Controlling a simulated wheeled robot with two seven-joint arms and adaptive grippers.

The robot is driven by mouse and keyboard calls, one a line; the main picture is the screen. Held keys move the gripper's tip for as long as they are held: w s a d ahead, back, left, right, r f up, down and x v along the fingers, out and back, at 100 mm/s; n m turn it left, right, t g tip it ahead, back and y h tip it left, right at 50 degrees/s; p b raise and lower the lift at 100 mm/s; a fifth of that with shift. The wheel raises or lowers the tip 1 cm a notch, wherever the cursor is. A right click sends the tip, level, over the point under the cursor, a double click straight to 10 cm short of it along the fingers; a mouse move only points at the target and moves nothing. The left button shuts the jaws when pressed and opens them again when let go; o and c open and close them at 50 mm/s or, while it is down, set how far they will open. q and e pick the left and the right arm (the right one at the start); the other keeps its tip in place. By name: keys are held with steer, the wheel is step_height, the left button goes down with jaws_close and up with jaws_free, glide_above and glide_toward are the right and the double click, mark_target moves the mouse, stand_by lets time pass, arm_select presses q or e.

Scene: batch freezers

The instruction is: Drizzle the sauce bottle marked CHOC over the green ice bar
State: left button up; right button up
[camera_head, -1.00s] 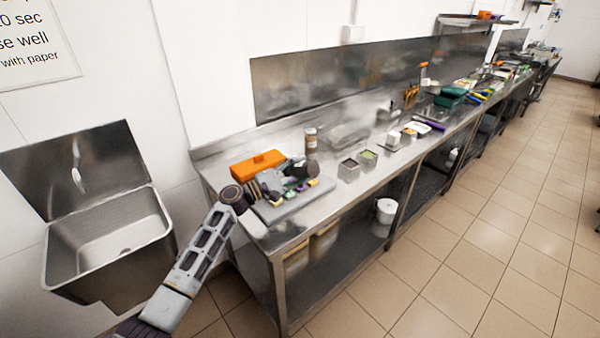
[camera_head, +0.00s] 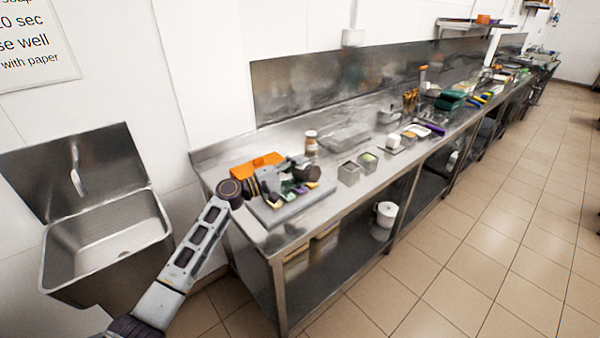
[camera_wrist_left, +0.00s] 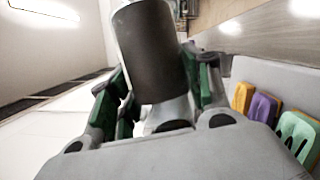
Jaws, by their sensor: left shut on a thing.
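My left gripper (camera_head: 286,180) is low over the left end of the bench. In the left wrist view its green-padded fingers (camera_wrist_left: 160,95) are shut on a dark cylindrical bottle (camera_wrist_left: 152,55) with a pale end. The bottle also shows as a dark shape in the head view (camera_head: 312,172), tilted; its marking cannot be read. Beside the gripper, a grey tray or board (camera_head: 283,214) carries small coloured ice bars. The green ice bar (camera_wrist_left: 299,136) is at the right edge of the left wrist view, next to a purple bar (camera_wrist_left: 263,108) and a yellow-orange bar (camera_wrist_left: 242,97). My right gripper is out of view.
A brown bottle with a pale top (camera_head: 310,145) stands behind the tray. An orange object (camera_head: 256,165) lies at the back left. Small metal containers (camera_head: 349,173) stand to the right. A steel sink (camera_head: 105,235) is left of the bench.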

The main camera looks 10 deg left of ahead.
arm_select(q)
steer(key=shift+r+m+g+y, duration=0.4)
steer(key=shift+r+m, duration=0.6)
steer(key=shift+m, duration=0.6)
steer(key=shift+r+m+g+y+p, duration=0.3)
steer(key=shift+r+m+y+p, duration=0.3)
steer(key=shift+r+m+p, duration=0.6)
steer(key=shift+r+m, duration=0.3)
steer(key=shift+m, duration=0.4)
steer(key=shift+r+y, duration=0.1)
steer(key=shift+y, duration=0.3)
steer(key=shift+r+m+p, duration=0.5)
steer(key=shift+m+p, duration=0.15)
steer(key=shift+m, duration=0.05)
steer(key=shift+r+m+y+p, duration=0.6)
steer(key=shift+m+y+p, duration=0.2)
steer(key=shift+m+p, duration=0.1)
